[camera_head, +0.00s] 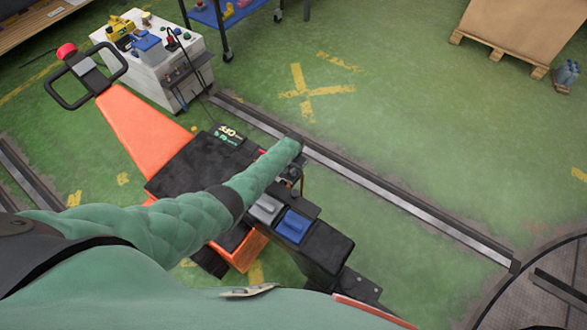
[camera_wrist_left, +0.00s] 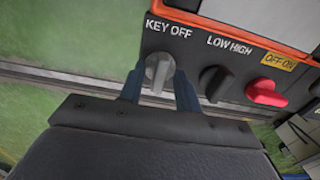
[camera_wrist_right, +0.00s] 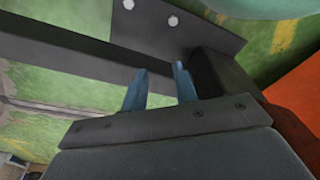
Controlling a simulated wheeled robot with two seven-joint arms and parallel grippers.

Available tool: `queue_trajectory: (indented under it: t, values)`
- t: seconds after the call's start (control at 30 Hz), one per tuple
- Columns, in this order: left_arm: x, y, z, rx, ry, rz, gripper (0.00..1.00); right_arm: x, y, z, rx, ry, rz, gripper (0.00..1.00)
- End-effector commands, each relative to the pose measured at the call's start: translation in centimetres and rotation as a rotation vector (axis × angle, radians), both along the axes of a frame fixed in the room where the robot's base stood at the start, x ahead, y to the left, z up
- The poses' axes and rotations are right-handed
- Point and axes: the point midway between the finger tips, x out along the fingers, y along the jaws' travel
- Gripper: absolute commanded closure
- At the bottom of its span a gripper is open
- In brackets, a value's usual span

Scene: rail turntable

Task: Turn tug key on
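The key knob (camera_wrist_left: 158,72) is a grey knob under the white words KEY OFF on a dark panel (camera_wrist_left: 205,62) in the left wrist view. Its grip stands roughly upright, tilted slightly. My left gripper (camera_wrist_left: 160,75) is open, with one blue finger on each side of the knob; I cannot tell whether either finger touches it. In the head view the left arm covers most of the panel and its gripper. The tug (camera_head: 145,125) is orange and black. My right gripper (camera_wrist_right: 161,72) is open and empty beside dark metal parts, outside the head view.
Beside the key are a black LOW HIGH knob (camera_wrist_left: 214,82) and a red OFF ON knob (camera_wrist_left: 266,93). A white cabinet (camera_head: 165,75) stands behind the tug. A rail (camera_head: 400,200) runs along the right, towards the turntable (camera_head: 500,300).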

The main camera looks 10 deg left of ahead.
Motion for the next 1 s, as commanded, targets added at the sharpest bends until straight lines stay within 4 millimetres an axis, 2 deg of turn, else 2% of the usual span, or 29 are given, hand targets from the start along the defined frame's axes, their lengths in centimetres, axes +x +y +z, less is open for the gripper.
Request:
queue_trajectory:
  t: [0.03,0.13,0.17,0.57,0.77,1.0]
  values:
    - [0.0,0.0,0.0,0.0,0.0,0.0,0.77,-0.1,0.0,0.0,0.0,0.001,0.0,0.71]
    - [0.0,0.0,0.0,0.0,0.0,0.0,0.97,-0.2,0.0,-0.1,0.0,0.002,0.0,0.71]
    - [0.0,0.0,0.0,0.0,0.0,0.0,1.0,-0.2,0.0,-0.1,0.0,0.002,0.0,0.71]
    - [0.0,0.0,0.0,0.0,-0.001,-0.05,1.0,-0.5,0.2,-0.2,0.001,0.008,0.0,0.71]
    - [0.1,0.0,0.0,-0.001,-0.003,-0.169,1.0,-0.4,0.5,0.0,0.004,0.012,-0.002,0.71]
    - [0.2,0.0,0.0,0.0,-0.004,-0.384,1.0,-0.1,1.0,1.1,0.009,0.017,-0.004,0.71]
